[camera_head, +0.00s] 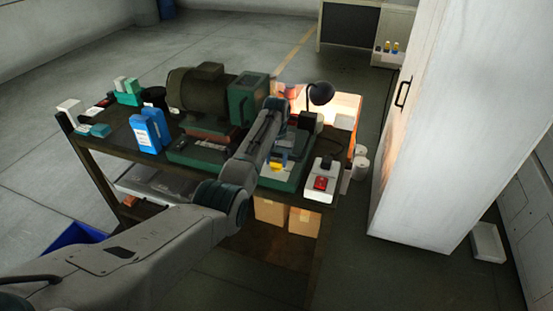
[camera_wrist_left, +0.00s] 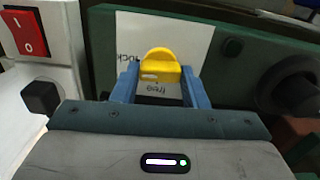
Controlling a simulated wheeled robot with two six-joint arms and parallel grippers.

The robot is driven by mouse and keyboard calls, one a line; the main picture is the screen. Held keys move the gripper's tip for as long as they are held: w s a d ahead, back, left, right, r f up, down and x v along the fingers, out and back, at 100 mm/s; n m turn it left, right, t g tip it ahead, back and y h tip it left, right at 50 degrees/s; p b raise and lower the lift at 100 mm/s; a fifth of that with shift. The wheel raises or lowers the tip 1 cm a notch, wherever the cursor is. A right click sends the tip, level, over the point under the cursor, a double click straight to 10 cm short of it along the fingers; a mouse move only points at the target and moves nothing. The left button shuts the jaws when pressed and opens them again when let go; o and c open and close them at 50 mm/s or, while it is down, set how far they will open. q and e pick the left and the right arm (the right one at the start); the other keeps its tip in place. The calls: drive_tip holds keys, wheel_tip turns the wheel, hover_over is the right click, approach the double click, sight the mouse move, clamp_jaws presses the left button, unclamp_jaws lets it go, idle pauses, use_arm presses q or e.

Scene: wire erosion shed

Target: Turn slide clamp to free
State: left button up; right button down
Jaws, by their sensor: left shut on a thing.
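The slide clamp is a yellow handle (camera_wrist_left: 158,66) in front of a white label card (camera_wrist_left: 190,38) on a green machine part. The card's printed words, "lock" and "free", appear upside down in the left wrist view, "free" just below the handle and "lock" to its left. My left gripper (camera_wrist_left: 160,82) has its blue fingers on both sides of the yellow handle, shut on it. In the head view the handle (camera_head: 277,168) shows small at the machine's front, with my left gripper (camera_head: 279,160) at it; my forearm hides part of the machine. My right gripper is not in view.
A white box with a red switch (camera_head: 320,183) stands right of the machine; its red rocker (camera_wrist_left: 24,35) is close at left in the wrist view. A motor (camera_head: 205,88), blue bottles (camera_head: 150,130) and a lamp (camera_head: 321,93) stand on the bench. A white cabinet (camera_head: 440,120) is at right.

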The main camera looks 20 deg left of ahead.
use_arm(q)
drive_tip(key=n, duration=0.4)
drive_tip(key=shift+n, duration=0.4)
drive_tip(key=n, duration=0.4)
drive_tip(key=shift+r, duration=0.1)
drive_tip(key=n, duration=0.5)
drive_tip(key=shift+n, duration=1.8)
drive_tip(key=o, duration=1)
